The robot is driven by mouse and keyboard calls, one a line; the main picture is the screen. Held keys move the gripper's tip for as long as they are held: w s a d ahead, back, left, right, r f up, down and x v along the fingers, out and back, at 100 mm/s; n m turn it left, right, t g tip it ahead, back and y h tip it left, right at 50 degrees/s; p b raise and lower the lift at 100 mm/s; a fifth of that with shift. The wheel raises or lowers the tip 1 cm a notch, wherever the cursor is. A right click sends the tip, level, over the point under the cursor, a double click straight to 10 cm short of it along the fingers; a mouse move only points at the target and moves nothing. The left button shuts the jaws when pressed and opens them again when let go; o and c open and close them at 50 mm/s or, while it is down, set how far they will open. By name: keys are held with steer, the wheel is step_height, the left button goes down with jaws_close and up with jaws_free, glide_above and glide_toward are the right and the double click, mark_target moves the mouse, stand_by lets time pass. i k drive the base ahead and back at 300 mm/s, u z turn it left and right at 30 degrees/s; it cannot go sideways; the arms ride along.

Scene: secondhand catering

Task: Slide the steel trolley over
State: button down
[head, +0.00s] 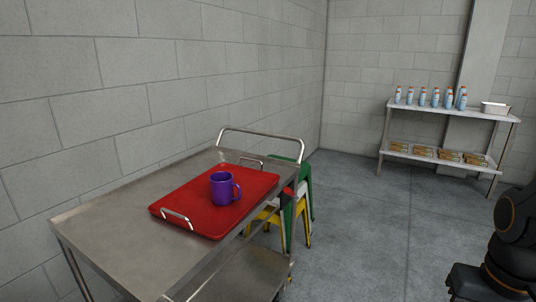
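The steel trolley (110,228) stands at the left and lower middle, along the grey block wall. It has a flat top, a lower shelf (245,272) and a raised tubular push handle (262,133) at its far end. A red tray (195,197) with metal handles lies on the top, and a purple mug (223,190) stands upright on it. Dark links of my arm show at the lower right edge, well apart from the trolley. My gripper's fingers are not in view. The trolley's near end and most of its underside are cut off or hidden.
Stacked stools, green (305,187), yellow and white, stand just beyond the trolley, partly hidden by it. A steel shelf unit (450,113) with several bottles, a white container and packaged goods stands at the back right. The concrete floor (365,225) between is clear.

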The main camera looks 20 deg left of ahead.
mark_target(145, 256)
steer(key=u, duration=0.05)
steer(key=i, duration=3.4)
steer(key=u, duration=3)
steer(key=i, duration=0.45)
steer(key=u, duration=0.1)
